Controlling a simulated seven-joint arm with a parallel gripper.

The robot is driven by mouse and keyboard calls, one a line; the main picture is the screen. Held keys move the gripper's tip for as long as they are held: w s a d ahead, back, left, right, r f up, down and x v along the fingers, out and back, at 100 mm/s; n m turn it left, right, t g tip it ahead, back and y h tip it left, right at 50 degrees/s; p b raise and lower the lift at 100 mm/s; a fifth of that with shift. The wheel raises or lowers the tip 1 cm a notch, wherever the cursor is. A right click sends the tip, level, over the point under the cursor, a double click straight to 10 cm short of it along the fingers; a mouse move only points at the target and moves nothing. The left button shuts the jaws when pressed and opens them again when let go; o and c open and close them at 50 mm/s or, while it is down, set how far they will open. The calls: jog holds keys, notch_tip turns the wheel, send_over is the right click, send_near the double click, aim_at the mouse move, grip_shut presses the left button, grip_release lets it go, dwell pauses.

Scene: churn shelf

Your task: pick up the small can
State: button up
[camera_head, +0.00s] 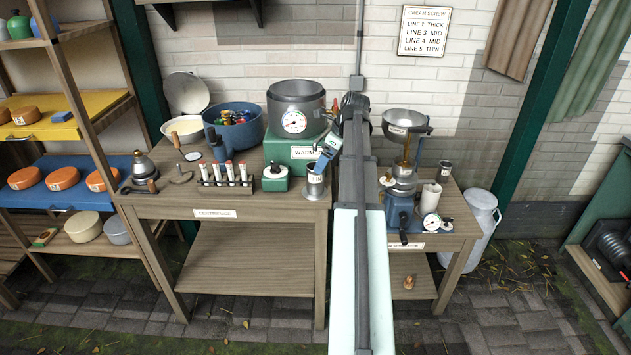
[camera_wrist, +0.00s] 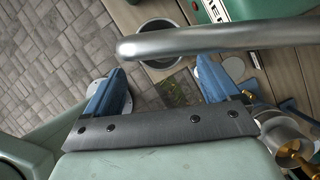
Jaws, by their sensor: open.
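A small metal can (camera_head: 315,187) with a label stands upright at the right front edge of the left wooden table in the head view. My gripper (camera_head: 325,160) is just above and beside it, with blue fingers, partly hidden by my arm. In the wrist view the fingers (camera_wrist: 158,85) are apart, with nothing held between them. A round open metal rim, likely the can (camera_wrist: 158,28), shows beyond the fingertips. A silver tube (camera_wrist: 210,40) crosses in front of it and hides part of it.
A green warmer box (camera_head: 290,147) carrying a grey pot (camera_head: 296,108) with a dial stands close behind the can. Another small metal container (camera_head: 445,171) stands on the right table.

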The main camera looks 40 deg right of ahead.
aim_at(315, 178)
jog(key=shift+w+x, duration=0.15)
jog(key=shift+x, duration=1.25)
jog(key=shift+w+x, duration=0.15)
jog(key=shift+x, duration=1.25)
jog(key=shift+r, duration=0.1)
jog(key=c, duration=1.1)
